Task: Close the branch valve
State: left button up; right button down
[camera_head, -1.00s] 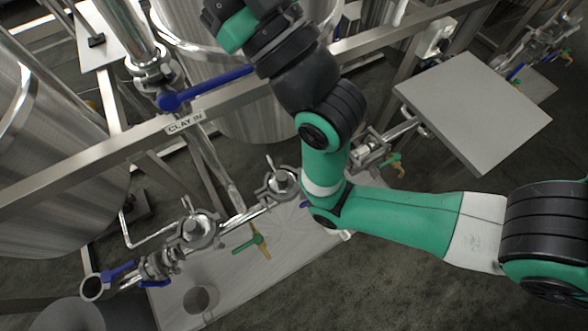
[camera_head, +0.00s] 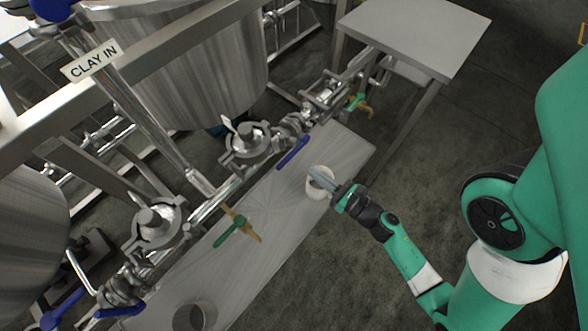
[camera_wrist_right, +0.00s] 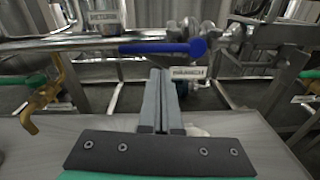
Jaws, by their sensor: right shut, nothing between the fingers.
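The pipe run along the grey bench carries a valve with a long blue lever handle (camera_head: 293,153). In the right wrist view this lever (camera_wrist_right: 160,48) lies level across the pipe, ahead of and above my fingertips, with a small label (camera_wrist_right: 188,73) below it that is too small to read surely. I cannot tell for certain that it is the branch valve. My right gripper (camera_head: 314,172) is shut and empty, just short of the lever and apart from it. It shows from behind in the wrist view (camera_wrist_right: 161,75). My left gripper is out of view.
A white cup (camera_head: 318,190) stands on the bench (camera_head: 270,203) under my right gripper. Green-handled brass taps (camera_head: 237,226) hang from the pipe. More blue levers (camera_head: 122,310) are at lower left. A steel table (camera_head: 415,35) stands at the back right.

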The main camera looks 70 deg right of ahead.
aim_at(291, 155)
jog(key=s+a+f+n+y, duration=0.1)
jog(key=s+a+f, duration=0.1)
jog(key=a+f, duration=0.1)
jog(key=w+d+r+p, duration=0.2)
jog(key=w+d+p, duration=0.1)
jog(key=w, duration=0.6)
jog(key=shift+d+r, duration=0.2)
jog(key=shift+d, duration=0.3)
jog(key=shift+r, duration=0.1)
jog(key=shift+r+p, duration=0.15)
jog(key=shift+p, duration=0.15)
